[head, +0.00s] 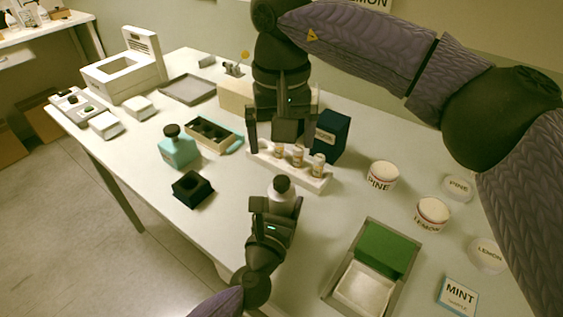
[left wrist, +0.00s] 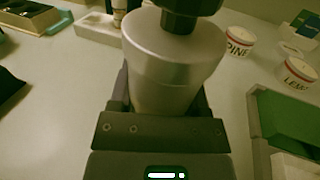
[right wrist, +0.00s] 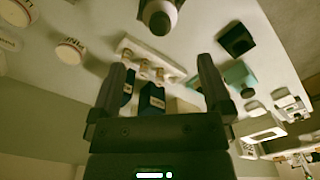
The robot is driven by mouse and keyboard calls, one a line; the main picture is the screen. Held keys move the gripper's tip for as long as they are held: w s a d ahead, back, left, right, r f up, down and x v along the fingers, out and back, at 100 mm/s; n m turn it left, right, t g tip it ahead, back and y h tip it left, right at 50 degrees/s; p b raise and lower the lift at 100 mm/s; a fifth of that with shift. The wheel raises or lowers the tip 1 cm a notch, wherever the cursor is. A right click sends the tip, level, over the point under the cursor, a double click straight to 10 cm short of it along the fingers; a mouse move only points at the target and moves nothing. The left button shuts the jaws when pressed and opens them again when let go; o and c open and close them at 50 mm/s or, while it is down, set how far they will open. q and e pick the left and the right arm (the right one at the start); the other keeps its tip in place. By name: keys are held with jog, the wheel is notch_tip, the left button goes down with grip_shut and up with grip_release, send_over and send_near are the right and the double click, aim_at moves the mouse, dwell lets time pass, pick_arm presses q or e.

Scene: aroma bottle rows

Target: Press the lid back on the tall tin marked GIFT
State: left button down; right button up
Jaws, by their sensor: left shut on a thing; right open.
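A silver cylindrical tin (left wrist: 172,65) with a black knob (left wrist: 188,8) on top stands upright in my left gripper (left wrist: 165,105). In the head view, this tin (head: 283,200) is near the table's front edge, with my left gripper (head: 278,212) shut around its body. No GIFT lettering shows on it. A faint seam runs below its top; I cannot tell whether the lid is fully seated. My right gripper (head: 281,145) is open and empty behind the tin, above a white rack (head: 262,164) of small bottles. In its wrist view, nothing is between the fingers (right wrist: 164,75).
PINE (head: 383,174) and LEMON (head: 432,215) tins, loose lids (head: 457,187), a green-and-white tray (head: 385,247) and a MINT card (head: 459,296) lie right. A teal bottle (head: 178,150) and black holder (head: 192,189) stand left.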

jog(key=shift+r, duration=1)
pick_arm(q)
grip_release()
jog(key=shift+s, duration=0.15)
jog(key=v, duration=0.9)
jog(key=shift+s+a+p, duration=0.1)
jog(key=shift+s+p, duration=0.2)
pick_arm(e)
jog(key=shift+r, duration=0.3)
pick_arm(q)
jog(key=shift+r, duration=0.1)
